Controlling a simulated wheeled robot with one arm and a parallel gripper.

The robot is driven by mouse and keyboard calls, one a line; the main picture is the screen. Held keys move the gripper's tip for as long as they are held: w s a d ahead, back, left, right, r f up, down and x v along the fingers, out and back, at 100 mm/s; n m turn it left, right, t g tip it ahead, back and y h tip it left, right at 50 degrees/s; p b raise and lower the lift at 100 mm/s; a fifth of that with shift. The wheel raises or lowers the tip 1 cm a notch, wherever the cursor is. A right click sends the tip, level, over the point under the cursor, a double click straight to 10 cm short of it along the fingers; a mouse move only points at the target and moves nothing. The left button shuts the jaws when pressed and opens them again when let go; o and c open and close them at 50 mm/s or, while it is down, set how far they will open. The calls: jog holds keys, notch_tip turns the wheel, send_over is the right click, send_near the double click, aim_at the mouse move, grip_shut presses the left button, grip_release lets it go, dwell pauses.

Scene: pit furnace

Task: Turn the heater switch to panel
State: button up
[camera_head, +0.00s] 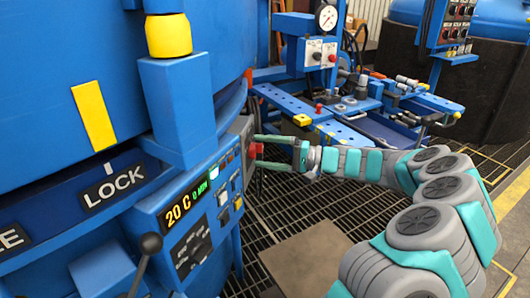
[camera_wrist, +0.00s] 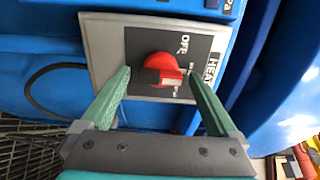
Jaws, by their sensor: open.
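The heater switch is a red rotary knob (camera_wrist: 163,72) on a dark square plate with a grey surround (camera_wrist: 98,40). Beside the knob I read "OFF", and at the right edge part of a label starting "HEA". Other small marks by the knob are too small to read. My gripper (camera_wrist: 159,76) is open, with one green finger on each side of the knob and a visible gap to it. In the head view my gripper (camera_head: 257,151) reaches the right side of the blue furnace, fingers above and below the red knob (camera_head: 252,151).
The furnace's control panel (camera_head: 205,215) has a lit display, small switches and a black-ball lever (camera_head: 151,243) at the lower left. A gauge (camera_head: 327,17) and a blue bench (camera_head: 345,115) with fittings stand behind. The floor is dark grating.

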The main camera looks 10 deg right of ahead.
jog(key=v, duration=0.7)
jog(key=shift+s+d+b, duration=0.2)
jog(key=shift+d+b, duration=0.15)
jog(key=s+a+r+n+g+h, duration=0.2)
jog(key=s+a+n+g+h, duration=0.55)
jog(key=s+a, duration=1.1)
jog(key=s+f+g+h, duration=0.3)
jog(key=s+f, duration=0.2)
jog(key=s, duration=0.7)
jog(key=s+d+f+m+t+h, duration=0.1)
jog(key=s+d+f+h, duration=0.4)
jog(key=s+d, duration=0.5)
jog(key=shift+d+m+h, duration=0.45)
jog(key=shift+d+m, duration=0.25)
jog(key=shift+m, duration=0.05)
